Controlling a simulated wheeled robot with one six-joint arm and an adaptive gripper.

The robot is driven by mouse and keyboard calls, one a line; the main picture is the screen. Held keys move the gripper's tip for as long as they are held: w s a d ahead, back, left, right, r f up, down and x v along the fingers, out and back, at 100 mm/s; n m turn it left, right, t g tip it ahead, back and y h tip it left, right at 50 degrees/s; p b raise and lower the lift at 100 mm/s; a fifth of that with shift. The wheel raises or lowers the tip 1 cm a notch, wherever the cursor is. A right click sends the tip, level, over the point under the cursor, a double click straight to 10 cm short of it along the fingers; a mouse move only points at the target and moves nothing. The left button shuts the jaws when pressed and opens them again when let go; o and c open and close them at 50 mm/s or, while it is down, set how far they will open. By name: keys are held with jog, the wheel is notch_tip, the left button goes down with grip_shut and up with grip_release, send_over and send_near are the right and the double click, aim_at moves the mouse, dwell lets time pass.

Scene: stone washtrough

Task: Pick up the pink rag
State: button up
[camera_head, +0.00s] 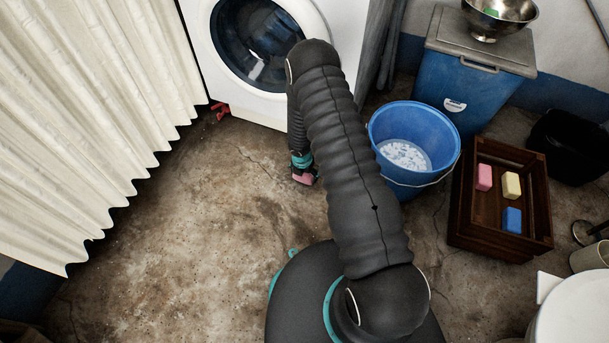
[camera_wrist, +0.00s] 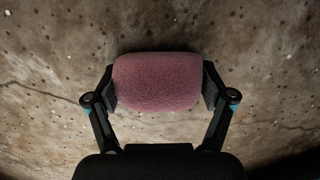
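The pink rag (camera_wrist: 157,82) looks like a rounded, rough-textured pink block. In the wrist view it sits between the two finger pads of my gripper (camera_wrist: 160,86), which press against its left and right ends. The head view shows my gripper (camera_head: 303,171) low over the floor, left of the blue bucket, with part of the pink rag (camera_head: 305,179) at its tip. My arm hides part of the gripper there. I cannot tell whether the rag touches the floor.
The blue bucket (camera_head: 446,138) holds something whitish. Right of it, a wooden crate (camera_head: 462,215) holds pink, yellow and blue blocks. A washing machine (camera_head: 343,35) stands behind, and a white curtain (camera_head: 85,120) hangs at left. The stained floor (camera_head: 200,230) between is clear.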

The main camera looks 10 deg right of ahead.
jog(key=shift+c, duration=1.3)
jog(key=shift+r, duration=0.1)
